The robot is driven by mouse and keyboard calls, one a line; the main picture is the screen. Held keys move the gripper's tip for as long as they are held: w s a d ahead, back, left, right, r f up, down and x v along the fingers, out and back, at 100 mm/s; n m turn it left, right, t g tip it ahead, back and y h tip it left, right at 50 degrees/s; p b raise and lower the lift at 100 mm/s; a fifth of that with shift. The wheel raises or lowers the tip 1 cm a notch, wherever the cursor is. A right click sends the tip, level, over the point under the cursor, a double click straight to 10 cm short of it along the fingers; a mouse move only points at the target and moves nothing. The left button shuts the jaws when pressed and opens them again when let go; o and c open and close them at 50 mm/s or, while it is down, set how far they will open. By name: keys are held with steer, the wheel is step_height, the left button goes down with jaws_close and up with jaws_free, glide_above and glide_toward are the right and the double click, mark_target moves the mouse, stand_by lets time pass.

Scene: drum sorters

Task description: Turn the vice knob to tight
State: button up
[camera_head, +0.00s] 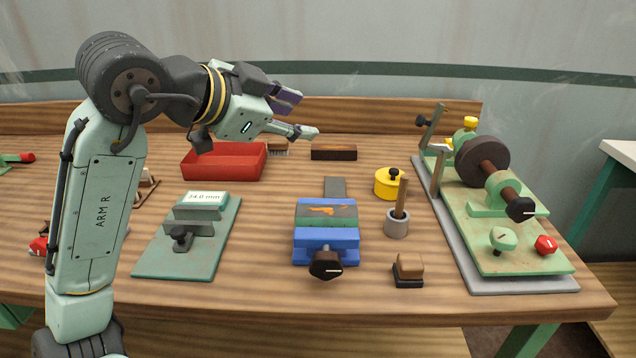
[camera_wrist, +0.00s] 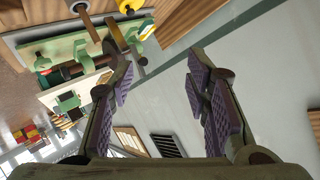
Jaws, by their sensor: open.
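A blue vice (camera_head: 327,244) stands on the wooden bench near its front middle. An orange piece (camera_head: 324,210) lies on its top. The dark brown vice knob (camera_head: 326,264) is on the vice's front end, with a white pointer line directed to the right. My gripper (camera_head: 298,114) is raised above the back of the bench, pointing right, well apart from the vice. It is open and empty. In the wrist view my gripper (camera_wrist: 156,62) shows its purple finger pads spread apart, with the wall between them. The vice is not recognisable in the wrist view.
A green plate with a grey gauge block (camera_head: 199,212) lies left of the vice. A yellow pot (camera_head: 388,184), a grey cup (camera_head: 397,224) and a small brown block (camera_head: 408,268) stand to its right. A green machine (camera_head: 502,225) fills the right side. A red tray (camera_head: 224,162) sits behind.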

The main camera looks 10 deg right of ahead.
mark_target(325, 254)
steer(key=s+f+g+y, duration=0.1)
steer(key=f+g, duration=0.1)
steer(key=s+d+f+m+g+y, duration=0.1)
steer(key=s+f, duration=0.1)
steer(key=shift+s+f+m+g, duration=0.2)
steer(key=shift+m+g, duration=0.1)
steer(key=shift+g, duration=0.1)
steer(key=shift+c, duration=0.6)
steer(key=s+f+g+y, duration=0.1)
steer(key=s, duration=0.1)
steer(key=s+a+f+m+g+y, duration=0.1)
steer(key=s+f+g, duration=0.1)
steer(key=s+a+f+m+g+y, duration=0.1)
steer(key=s+y, duration=0.1)
steer(key=shift+s+a+f+g+p, duration=0.1)
steer(key=shift+a+f+g+p, duration=0.15)
steer(key=shift+g+p, duration=0.15)
steer(key=shift+c, duration=1.3)
steer(key=x, duration=1)
steer(key=shift+s+d+f, duration=0.1)
steer(key=shift+d+f, duration=0.05)
steer(key=shift+f, duration=0.2)
steer(key=shift+c, duration=0.3)
jaws_close()
